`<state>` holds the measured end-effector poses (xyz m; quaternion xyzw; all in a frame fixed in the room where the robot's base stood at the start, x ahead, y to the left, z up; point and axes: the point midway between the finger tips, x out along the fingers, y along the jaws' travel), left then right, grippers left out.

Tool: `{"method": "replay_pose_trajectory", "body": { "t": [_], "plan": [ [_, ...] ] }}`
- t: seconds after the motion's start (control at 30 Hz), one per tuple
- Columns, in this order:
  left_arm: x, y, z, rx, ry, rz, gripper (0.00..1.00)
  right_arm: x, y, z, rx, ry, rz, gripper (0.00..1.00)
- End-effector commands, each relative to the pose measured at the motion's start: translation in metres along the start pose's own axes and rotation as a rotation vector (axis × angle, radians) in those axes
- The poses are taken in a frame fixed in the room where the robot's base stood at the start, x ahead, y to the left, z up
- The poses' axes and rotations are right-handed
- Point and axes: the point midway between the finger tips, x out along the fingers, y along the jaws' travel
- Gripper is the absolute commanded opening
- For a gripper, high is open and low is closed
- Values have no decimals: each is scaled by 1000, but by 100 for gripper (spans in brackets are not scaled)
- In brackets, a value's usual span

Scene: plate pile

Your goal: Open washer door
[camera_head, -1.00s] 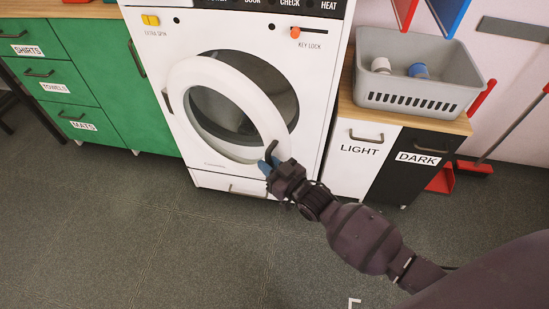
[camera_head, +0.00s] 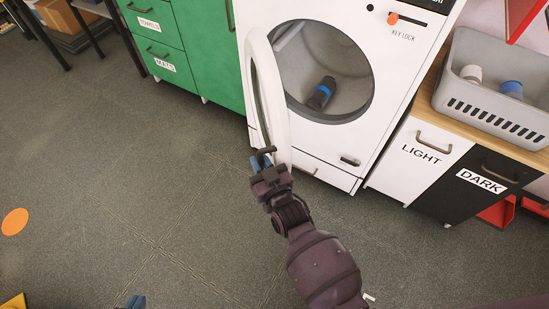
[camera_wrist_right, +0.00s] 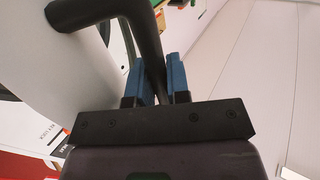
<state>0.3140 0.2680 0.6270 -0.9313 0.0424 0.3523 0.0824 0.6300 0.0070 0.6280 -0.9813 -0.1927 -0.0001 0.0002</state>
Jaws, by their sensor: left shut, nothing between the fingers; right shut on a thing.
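The white washer (camera_head: 395,70) stands at the top centre in the head view. Its round door (camera_head: 277,120) is swung wide open to the left, seen nearly edge-on. The dark door handle (camera_head: 266,151) is on the door's free edge. My right gripper (camera_head: 261,162) is shut on this handle. In the right wrist view, the blue fingers of the right gripper (camera_wrist_right: 158,82) lie on both sides of the dark handle (camera_wrist_right: 140,28). Only the blue tip of my left gripper (camera_head: 136,301) shows at the bottom edge; it is shut and empty.
A dark object with a blue band (camera_head: 321,93) lies in the open drum. Green drawers (camera_head: 190,50) stand left of the washer. A light and dark cabinet (camera_head: 425,150) with a grey basket (camera_head: 490,110) stands right. An orange disc (camera_head: 15,221) lies on the open floor.

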Motion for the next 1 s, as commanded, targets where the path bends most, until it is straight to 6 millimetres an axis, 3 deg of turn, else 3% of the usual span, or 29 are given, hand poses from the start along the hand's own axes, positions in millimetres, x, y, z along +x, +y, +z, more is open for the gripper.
{"method": "replay_pose_trajectory", "body": {
  "t": [0.5,0.53,0.57,1.0],
  "plan": [
    [5,0,-10,3,23,2,0,2,-6,1,-1,-1,0,0],
    [4,0,-10,3,23,2,0,2,-6,1,-1,-1,0,21],
    [4,0,-9,3,22,2,0,2,-6,1,-1,-1,0,26],
    [1,0,-5,1,11,0,0,1,-5,0,-1,0,0,26]
  ]
}}
